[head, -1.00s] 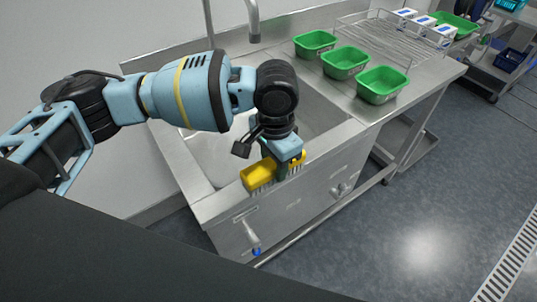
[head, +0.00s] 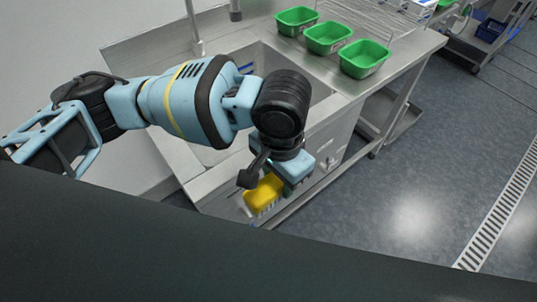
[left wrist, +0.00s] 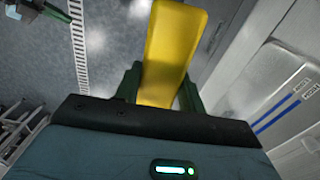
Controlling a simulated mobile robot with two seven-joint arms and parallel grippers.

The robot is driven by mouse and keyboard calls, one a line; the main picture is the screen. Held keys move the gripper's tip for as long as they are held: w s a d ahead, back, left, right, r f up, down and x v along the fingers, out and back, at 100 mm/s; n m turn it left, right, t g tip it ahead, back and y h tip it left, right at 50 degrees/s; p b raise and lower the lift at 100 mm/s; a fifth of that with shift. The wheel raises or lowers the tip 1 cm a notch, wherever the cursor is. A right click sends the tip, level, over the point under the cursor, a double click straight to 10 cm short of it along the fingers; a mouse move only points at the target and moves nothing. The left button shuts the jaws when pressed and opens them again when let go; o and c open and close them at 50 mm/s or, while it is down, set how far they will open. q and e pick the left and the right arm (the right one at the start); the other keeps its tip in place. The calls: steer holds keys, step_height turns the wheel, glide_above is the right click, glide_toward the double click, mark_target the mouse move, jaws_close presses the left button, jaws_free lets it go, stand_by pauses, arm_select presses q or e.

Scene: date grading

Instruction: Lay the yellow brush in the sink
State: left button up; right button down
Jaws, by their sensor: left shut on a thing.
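The yellow brush (head: 263,192) is held in my left gripper (head: 287,186), with pale bristles pointing down in the head view. In the left wrist view, the yellow brush (left wrist: 173,45) sits between the dark green fingers of my left gripper (left wrist: 160,90), which is shut on it. The steel sink (head: 207,156) lies behind the brush in the head view, partly hidden by my left arm. The brush appears in front of the sink's front edge, outside the basin. The sink (left wrist: 280,85) also shows at right in the left wrist view, with blue lines.
Several green tubs, including a middle one (head: 328,38), stand on the steel counter right of the basin. A wire rack (head: 370,22) is behind them. A tap (head: 235,10) hangs over the sink's back. Floor (head: 430,170) is clear at right.

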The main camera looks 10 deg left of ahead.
arm_select(q)
steer(key=w+a+n, duration=0.1)
steer(key=a+n, duration=0.1)
steer(key=a, duration=0.3)
steer(key=w+a+n, duration=0.1)
steer(key=a+n, duration=0.1)
steer(key=a, duration=0.3)
steer(key=w+a+n, duration=0.1)
steer(key=a+n, duration=0.2)
steer(key=a, duration=0.3)
steer(key=shift+w, duration=0.25)
steer(key=shift+s, duration=0.1)
